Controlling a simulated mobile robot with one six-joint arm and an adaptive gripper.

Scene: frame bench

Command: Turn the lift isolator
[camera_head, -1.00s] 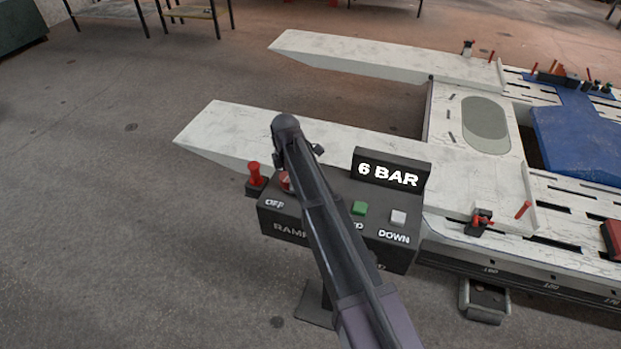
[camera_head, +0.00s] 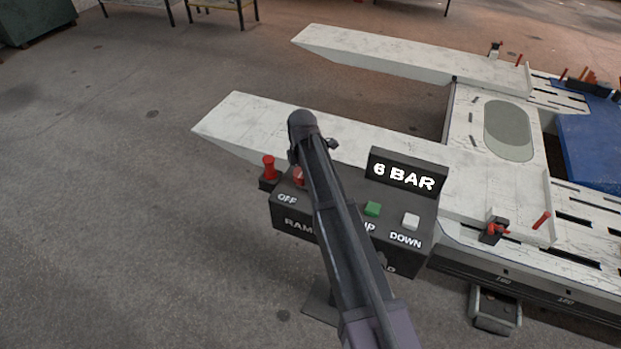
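A dark control box (camera_head: 290,219) stands on a post, with an OFF label at its left end. A red knob (camera_head: 299,176) sits above that label, partly hidden behind my arm; it looks like the lift isolator, but its angle is not clear. My dark arm (camera_head: 338,240) reaches up from the bottom edge across the box, covering part of its top and lettering. The far end of my arm (camera_head: 303,124) appears above and just behind the red knob. My gripper's fingers cannot be made out, and I cannot tell whether they touch anything.
The box carries a green button (camera_head: 372,209), a white DOWN button (camera_head: 411,221) and a "6 BAR" display (camera_head: 404,175). A red-topped post (camera_head: 269,170) stands left of it. White ramps (camera_head: 400,58) and a slotted bench lie behind and right. Floor at left is clear.

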